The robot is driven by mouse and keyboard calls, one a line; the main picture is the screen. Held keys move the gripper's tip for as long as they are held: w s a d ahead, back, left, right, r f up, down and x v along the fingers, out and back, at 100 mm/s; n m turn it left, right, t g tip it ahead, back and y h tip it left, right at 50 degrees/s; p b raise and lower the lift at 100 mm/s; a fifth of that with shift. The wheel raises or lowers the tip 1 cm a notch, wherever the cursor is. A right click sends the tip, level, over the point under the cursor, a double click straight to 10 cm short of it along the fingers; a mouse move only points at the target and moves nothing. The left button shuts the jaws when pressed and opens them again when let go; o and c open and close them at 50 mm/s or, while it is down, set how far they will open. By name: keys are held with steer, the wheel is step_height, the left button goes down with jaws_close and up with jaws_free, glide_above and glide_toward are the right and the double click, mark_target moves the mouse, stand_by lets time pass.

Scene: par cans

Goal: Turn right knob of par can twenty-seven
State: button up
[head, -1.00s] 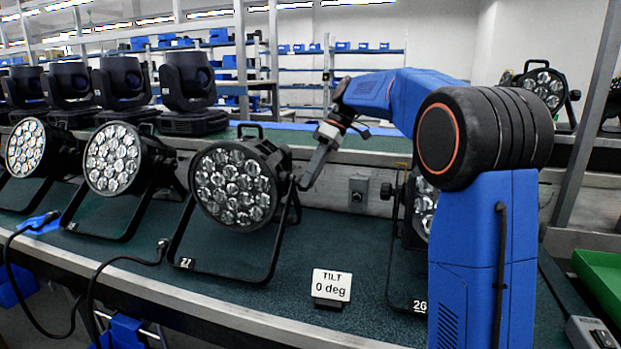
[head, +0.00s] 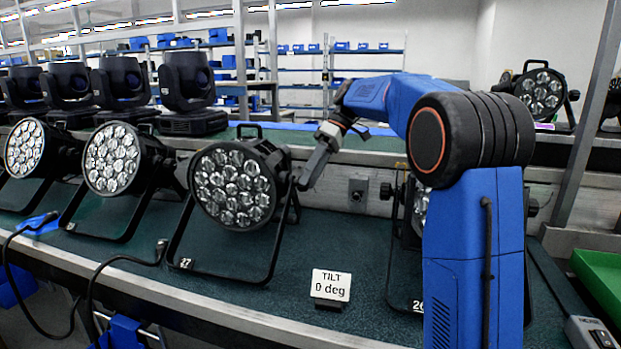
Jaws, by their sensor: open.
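Par can twenty-seven (head: 233,187) stands on the green bench top, tilted slightly up on its black bracket, with its number on the bracket's front foot. My gripper (head: 301,184) reaches in from the right at the can's right side, where the right knob sits. The knob is mostly hidden by the gripper. The gripper is open, its fingers close to the knob; I cannot tell whether they touch it.
Par can 26 (head: 418,215) stands to the right, partly hidden behind my arm. More par cans (head: 112,158) stand to the left. Moving-head lights (head: 187,92) line the raised shelf behind.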

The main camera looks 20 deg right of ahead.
steer(key=v, duration=1.2)
steer(key=shift+f, duration=0.15)
